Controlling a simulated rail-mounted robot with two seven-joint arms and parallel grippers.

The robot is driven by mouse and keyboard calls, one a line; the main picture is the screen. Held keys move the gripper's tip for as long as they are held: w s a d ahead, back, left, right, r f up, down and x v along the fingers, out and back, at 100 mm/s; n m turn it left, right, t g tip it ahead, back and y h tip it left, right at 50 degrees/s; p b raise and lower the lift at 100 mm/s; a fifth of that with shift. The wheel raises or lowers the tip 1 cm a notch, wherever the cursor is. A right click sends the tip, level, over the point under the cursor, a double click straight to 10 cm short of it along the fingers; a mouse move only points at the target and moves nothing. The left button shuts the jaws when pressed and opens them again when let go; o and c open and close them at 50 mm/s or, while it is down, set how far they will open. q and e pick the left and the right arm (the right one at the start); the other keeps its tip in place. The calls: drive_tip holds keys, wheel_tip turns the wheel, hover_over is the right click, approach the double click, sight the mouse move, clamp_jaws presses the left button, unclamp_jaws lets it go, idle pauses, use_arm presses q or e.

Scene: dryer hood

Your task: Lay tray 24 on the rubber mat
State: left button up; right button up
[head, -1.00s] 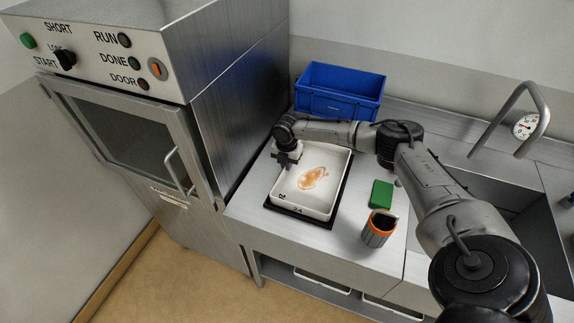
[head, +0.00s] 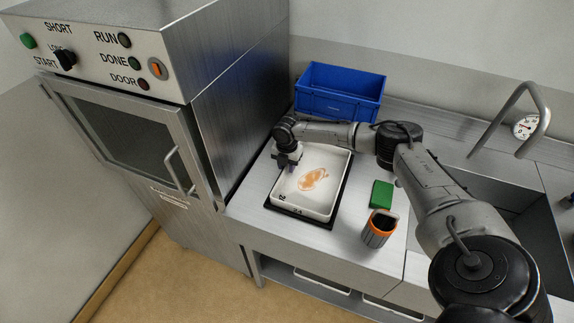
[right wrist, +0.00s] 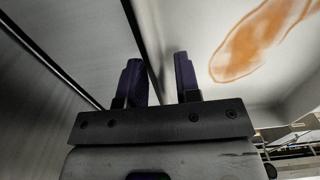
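Tray 24 (head: 312,205) is a white, shallow tray with an orange-brown stain on its floor. In the head view it lies over the black rubber mat (head: 300,221), whose dark edge shows along the front and right sides. My right gripper (head: 288,166) is at the tray's left wall, pointing down. In the right wrist view its two dark fingers (right wrist: 159,82) stand apart on either side of the tray wall, with a visible gap between them. The stained tray floor (right wrist: 225,95) is to their right. My left gripper is not in view.
A blue crate (head: 338,105) stands behind the tray. A sink with a tap (head: 545,110) is at the right.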

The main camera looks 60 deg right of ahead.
wheel_tip(320, 180, up, 12)
drive_tip(key=shift+p, duration=0.45)
drive_tip(key=shift+r, duration=0.1)
